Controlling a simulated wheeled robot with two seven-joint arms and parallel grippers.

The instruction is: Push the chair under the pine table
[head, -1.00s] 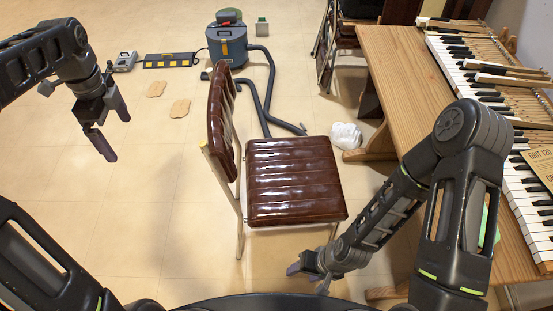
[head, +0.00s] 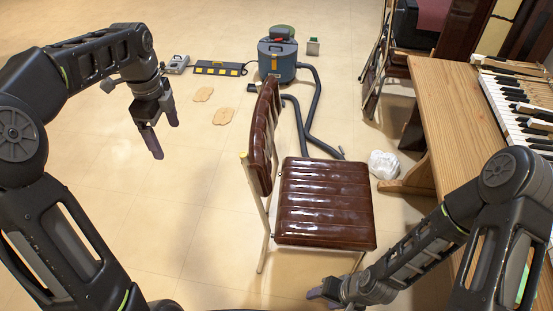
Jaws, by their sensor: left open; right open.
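The chair (head: 324,203) has a ribbed, glossy brown seat and backrest on a pale metal frame. It stands in the middle, its backrest (head: 264,137) on the left and its seat towards the table. The pine table (head: 449,103) is at the right, with a gap of floor between it and the seat. My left gripper (head: 158,142) is open and empty, hanging left of the backrest and apart from it. My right gripper (head: 318,294) is low in front of the seat's near edge, partly hidden by its own wrist; I see nothing held in it.
Piano keys (head: 517,107) lie on the table. A crumpled white bag (head: 383,164) sits on the floor by the table's foot. A vacuum cleaner (head: 277,62) with dark hoses (head: 312,112) stands behind the chair. A folded chair (head: 377,68) leans farther back. Floor at left is mostly clear.

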